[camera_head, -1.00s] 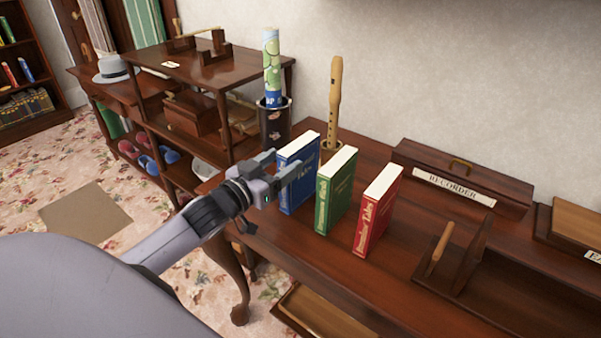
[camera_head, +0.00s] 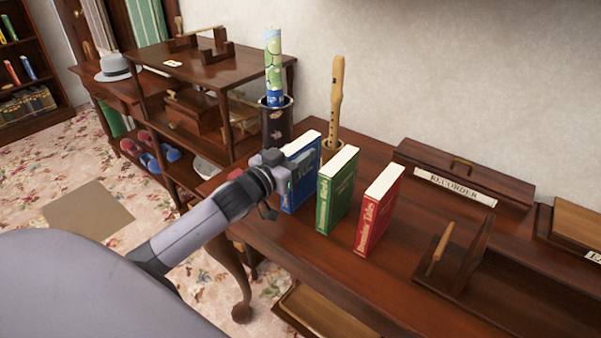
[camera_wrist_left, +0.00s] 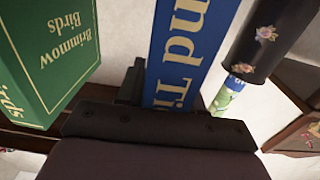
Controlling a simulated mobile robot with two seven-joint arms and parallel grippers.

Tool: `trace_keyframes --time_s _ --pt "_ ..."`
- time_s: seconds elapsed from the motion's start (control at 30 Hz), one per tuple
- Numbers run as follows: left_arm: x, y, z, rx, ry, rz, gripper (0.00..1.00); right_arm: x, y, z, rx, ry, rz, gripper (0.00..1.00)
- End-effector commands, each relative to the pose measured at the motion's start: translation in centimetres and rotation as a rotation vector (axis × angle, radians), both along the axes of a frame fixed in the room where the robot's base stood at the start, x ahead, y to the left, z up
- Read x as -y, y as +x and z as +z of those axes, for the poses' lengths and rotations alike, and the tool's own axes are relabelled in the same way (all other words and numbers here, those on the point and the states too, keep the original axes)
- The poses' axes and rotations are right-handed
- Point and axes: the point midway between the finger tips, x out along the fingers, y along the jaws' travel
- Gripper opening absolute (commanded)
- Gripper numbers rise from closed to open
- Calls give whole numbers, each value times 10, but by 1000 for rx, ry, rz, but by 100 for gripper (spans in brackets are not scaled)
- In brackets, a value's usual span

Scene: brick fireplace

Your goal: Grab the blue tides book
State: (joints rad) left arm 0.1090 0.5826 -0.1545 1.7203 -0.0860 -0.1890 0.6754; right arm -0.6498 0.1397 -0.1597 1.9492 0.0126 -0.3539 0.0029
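The blue tides book (camera_head: 300,185) stands upright at the left end of the dark wooden desk. My left gripper (camera_head: 291,165) is at its spine, with one finger along the cover side facing the green book; the other is hidden. In the left wrist view the blue spine (camera_wrist_left: 185,50) with pale lettering stands straight ahead, and a dark finger shows on its left. The fingers look spread around the book; firm contact is not visible. My right gripper is not in view.
A green book (camera_head: 337,195) stands close right of the blue one, then a red book (camera_head: 378,210). Behind are a dark cylinder (camera_head: 276,125) holding a green-blue tube (camera_head: 273,65) and an upright wooden recorder (camera_head: 336,100). A shelf unit (camera_head: 225,70) stands left.

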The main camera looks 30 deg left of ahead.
Motion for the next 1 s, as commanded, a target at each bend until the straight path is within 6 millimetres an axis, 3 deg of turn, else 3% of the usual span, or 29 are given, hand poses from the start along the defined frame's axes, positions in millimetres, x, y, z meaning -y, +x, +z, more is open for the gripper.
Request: trace_keyframes --time_s 0.37,0.57,0.77,1.0 --pt "0 0 2 4 0 -1 0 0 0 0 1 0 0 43" --pt "0 0 14 7 1 -1 0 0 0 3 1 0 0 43" --pt "0 0 51 10 3 -2 0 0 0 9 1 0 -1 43" --pt "0 0 121 12 5 -3 0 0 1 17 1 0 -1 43"
